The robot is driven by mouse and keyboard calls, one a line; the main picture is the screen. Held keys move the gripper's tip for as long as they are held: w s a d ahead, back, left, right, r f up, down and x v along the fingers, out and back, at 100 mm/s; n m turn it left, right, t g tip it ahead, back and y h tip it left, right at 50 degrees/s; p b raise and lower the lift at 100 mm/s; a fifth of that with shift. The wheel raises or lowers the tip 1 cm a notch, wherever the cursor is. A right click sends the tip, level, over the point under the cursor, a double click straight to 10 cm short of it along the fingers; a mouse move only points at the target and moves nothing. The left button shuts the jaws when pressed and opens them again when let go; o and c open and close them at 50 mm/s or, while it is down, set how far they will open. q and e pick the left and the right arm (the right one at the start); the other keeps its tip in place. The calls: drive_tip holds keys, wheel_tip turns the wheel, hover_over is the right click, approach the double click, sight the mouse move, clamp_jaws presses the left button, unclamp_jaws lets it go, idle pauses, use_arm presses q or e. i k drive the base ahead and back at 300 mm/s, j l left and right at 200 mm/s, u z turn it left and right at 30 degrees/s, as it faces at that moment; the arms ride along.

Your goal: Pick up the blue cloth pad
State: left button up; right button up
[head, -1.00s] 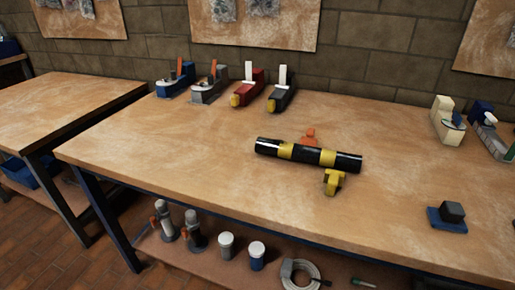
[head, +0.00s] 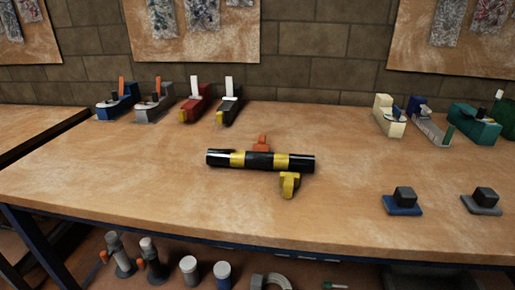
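A flat blue pad (head: 402,210) lies on the wooden workbench (head: 130,195) toward the front right, with a dark block (head: 405,195) on top of it. It looks like the blue cloth pad, though its material is too small to tell. A similar grey pad (head: 484,209) with a dark block lies to its right. Neither of my grippers is in view.
A black and yellow cylinder (head: 258,161) lies mid-bench, with an orange piece (head: 263,142) behind and a yellow piece (head: 289,185) in front. The left benchtop is clear.

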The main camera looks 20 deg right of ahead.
sight(403, 201)
drive_tip(key=z, duration=1.55)
